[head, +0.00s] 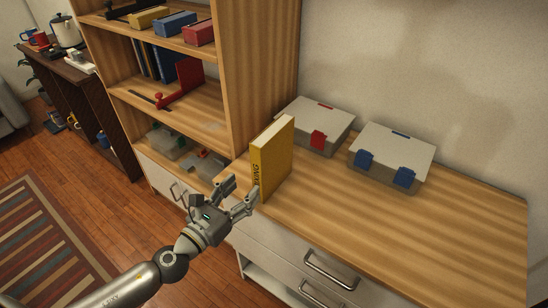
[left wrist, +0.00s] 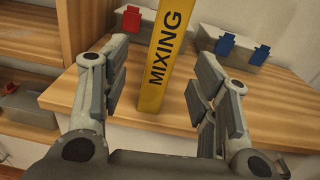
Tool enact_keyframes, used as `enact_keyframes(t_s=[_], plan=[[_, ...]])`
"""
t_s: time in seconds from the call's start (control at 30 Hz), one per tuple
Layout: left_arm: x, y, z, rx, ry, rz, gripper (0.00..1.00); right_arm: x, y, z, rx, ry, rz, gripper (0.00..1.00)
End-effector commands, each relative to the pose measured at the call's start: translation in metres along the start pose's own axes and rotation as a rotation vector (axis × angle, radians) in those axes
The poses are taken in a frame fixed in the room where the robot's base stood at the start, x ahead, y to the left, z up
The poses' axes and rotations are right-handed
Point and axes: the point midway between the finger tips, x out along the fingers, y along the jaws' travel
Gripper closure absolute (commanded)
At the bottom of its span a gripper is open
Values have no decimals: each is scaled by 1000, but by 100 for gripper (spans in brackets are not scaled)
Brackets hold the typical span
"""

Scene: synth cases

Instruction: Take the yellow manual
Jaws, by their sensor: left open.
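The yellow manual (head: 273,158) stands upright on the wooden cabinet top, near its left front edge. Its spine faces my left gripper, and in the left wrist view the yellow manual (left wrist: 164,60) shows the word MIXING. My left gripper (head: 241,194) is open at the front of the manual. In the left wrist view the open fingers of my left gripper (left wrist: 160,92) stand apart, one on each side of the spine. I see a gap on both sides of the spine, with nothing held. My right gripper is not in view.
Two pale cases stand behind the manual: one with a red latch (head: 315,124) and one with blue latches (head: 392,153). A wooden shelf (head: 255,75) rises close on the left. The cabinet top (head: 400,235) is clear at the right front.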

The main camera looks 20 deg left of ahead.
Motion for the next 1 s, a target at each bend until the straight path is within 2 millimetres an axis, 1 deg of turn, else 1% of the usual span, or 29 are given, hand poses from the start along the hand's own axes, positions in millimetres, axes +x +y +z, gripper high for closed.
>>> enact_keyframes(t_s=[0.03,0.1,0.23,0.4,0.63,0.83,0.9,1.0], plan=[[2,-3,7,23,-11,-9,45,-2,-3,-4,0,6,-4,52],[8,-5,12,36,-19,-12,45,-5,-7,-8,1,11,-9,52],[26,-5,13,37,-19,-13,45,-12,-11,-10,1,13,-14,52],[48,-5,12,34,-18,-11,45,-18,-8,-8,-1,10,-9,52],[63,-6,11,32,-17,-11,45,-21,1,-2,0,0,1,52],[92,-7,12,32,-18,-11,45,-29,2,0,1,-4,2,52],[100,-7,11,33,-17,-11,45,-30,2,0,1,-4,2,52],[106,-8,10,32,-15,-13,45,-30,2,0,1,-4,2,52]])
